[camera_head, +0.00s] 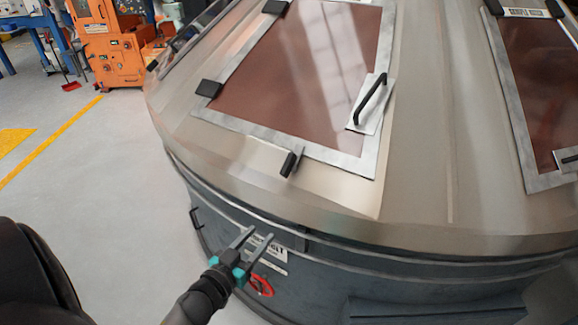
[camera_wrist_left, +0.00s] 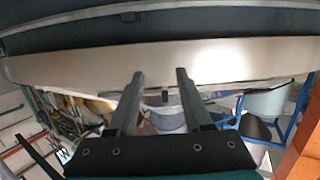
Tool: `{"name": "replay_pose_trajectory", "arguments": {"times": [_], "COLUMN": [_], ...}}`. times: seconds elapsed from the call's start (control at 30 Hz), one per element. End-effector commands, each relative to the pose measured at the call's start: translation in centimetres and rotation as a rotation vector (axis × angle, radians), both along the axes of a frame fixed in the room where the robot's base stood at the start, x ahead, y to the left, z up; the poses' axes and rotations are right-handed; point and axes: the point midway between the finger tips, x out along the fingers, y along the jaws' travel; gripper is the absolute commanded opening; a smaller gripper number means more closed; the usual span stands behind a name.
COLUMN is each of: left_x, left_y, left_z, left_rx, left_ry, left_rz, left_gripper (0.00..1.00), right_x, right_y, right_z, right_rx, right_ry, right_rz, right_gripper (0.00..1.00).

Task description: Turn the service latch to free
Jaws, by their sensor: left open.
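A large round machine housing has a sloped metal top (camera_head: 420,180) and a dark grey side wall (camera_head: 400,275). A short black latch (camera_head: 290,162) sits at the lower edge of a framed brown hatch (camera_head: 310,70); I cannot tell whether it is the service latch. My left gripper (camera_head: 258,234) is open and empty, in front of the side wall below that latch. Its fingers partly cover a white label (camera_head: 277,253). A red ring-shaped part (camera_head: 262,285) shows just beside the gripper. In the left wrist view, the two fingers (camera_wrist_left: 160,74) stand apart with nothing between them.
The hatch has a black handle (camera_head: 369,98) at its right. A second hatch (camera_head: 545,80) lies at the far right. A black side handle (camera_head: 196,218) sits on the wall's left. An orange machine (camera_head: 112,50) stands behind; the grey floor (camera_head: 90,165) at left is clear.

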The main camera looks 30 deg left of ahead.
Motion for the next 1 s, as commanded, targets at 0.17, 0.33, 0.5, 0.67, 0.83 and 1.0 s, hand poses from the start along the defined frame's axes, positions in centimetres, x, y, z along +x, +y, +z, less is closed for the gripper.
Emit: {"name": "replay_pose_trajectory", "arguments": {"times": [0.17, 0.33, 0.5, 0.67, 0.83, 1.0], "left_x": [0.7, 1.2, 3.1, 5.7, 8.4, 11.1], "left_y": [0.5, 0.7, 0.7, 0.8, 0.8, 0.9], "left_z": [8.7, 10.6, 10.6, 10.6, 10.5, 10.5], "left_rx": [0.023, 0.030, 0.029, 0.030, 0.029, 0.029], "left_ry": [-0.137, -0.171, -0.173, -0.172, -0.171, -0.173], "left_rz": [-0.040, -0.053, -0.053, -0.052, -0.052, -0.052], "left_gripper": [0.50, 0.50, 0.50, 0.50, 0.50, 0.50], "right_x": [0.0, -0.1, -0.3, -0.3, -0.3, -0.3], "right_y": [-0.4, -0.9, -1.4, -1.4, -1.3, -1.2], "right_z": [2.2, 2.5, 2.6, 2.8, 2.9, 2.8], "right_rx": [-0.005, -0.012, -0.019, -0.019, -0.018, -0.017], "right_ry": [0.001, 0.002, 0.005, 0.005, 0.005, 0.005], "right_rz": [0.002, 0.003, 0.004, 0.003, 0.003, 0.003], "right_gripper": [0.50, 0.50, 0.50, 0.50, 0.50, 0.50]}}
